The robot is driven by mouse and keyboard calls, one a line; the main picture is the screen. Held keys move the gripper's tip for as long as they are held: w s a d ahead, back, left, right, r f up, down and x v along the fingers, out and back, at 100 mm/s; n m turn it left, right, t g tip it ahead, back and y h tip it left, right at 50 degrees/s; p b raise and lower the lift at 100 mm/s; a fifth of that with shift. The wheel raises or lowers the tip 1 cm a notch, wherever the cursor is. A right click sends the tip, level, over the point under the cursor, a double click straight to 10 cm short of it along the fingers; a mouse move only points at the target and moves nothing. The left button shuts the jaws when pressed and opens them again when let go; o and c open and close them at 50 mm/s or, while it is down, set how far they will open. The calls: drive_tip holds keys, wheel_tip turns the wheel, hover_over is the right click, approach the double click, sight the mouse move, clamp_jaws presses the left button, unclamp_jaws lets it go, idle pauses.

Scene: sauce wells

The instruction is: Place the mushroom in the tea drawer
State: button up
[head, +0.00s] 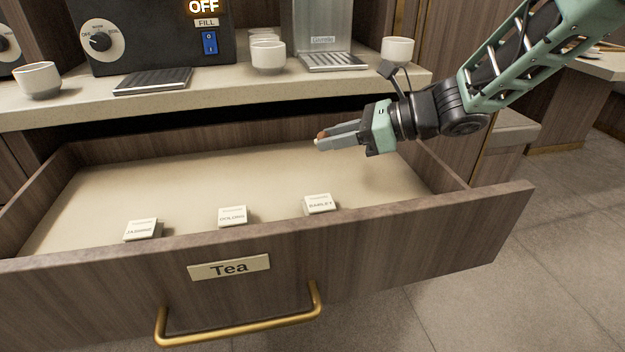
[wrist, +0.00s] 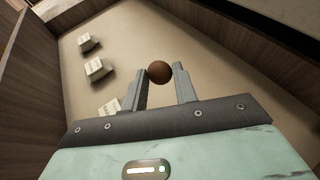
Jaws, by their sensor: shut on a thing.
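The tea drawer (head: 400,235) stands open, with a "Tea" label and a brass handle on its front. My gripper (head: 318,140) reaches in from the right and is over the drawer's inside, below the counter edge. It is shut on the mushroom, a small round brown thing (wrist: 159,72) between the fingertips in the wrist view. In the head view only a small reddish-brown bit of the mushroom (head: 321,135) shows at the fingertips; the rest is hidden by the fingers. The mushroom appears held above the drawer floor.
Three small labelled blocks stand along the drawer's front: Jasmine (head: 141,229), Oolong (head: 232,216) and Barley (head: 320,204). The drawer floor behind them is clear. The counter (head: 220,105) above the drawer's back holds white cups and machines.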

sight(337, 183)
wheel_tip(337, 183, down, 8)
drive_tip(key=shift+r+b, duration=0.15)
drive_tip(key=shift+b, duration=0.6)
drive_tip(key=o, duration=0.9)
drive_tip(key=shift+o, duration=0.2)
drive_tip(key=shift+d+r, duration=0.2)
drive_tip(key=shift+d, duration=0.15)
drive_tip(key=p+v, duration=0.1)
drive_tip(key=v, duration=0.5)
drive_tip(key=shift+s+d+r, duration=0.1)
drive_tip(key=shift+s+d, duration=0.05)
drive_tip(key=shift+d, duration=0.25)
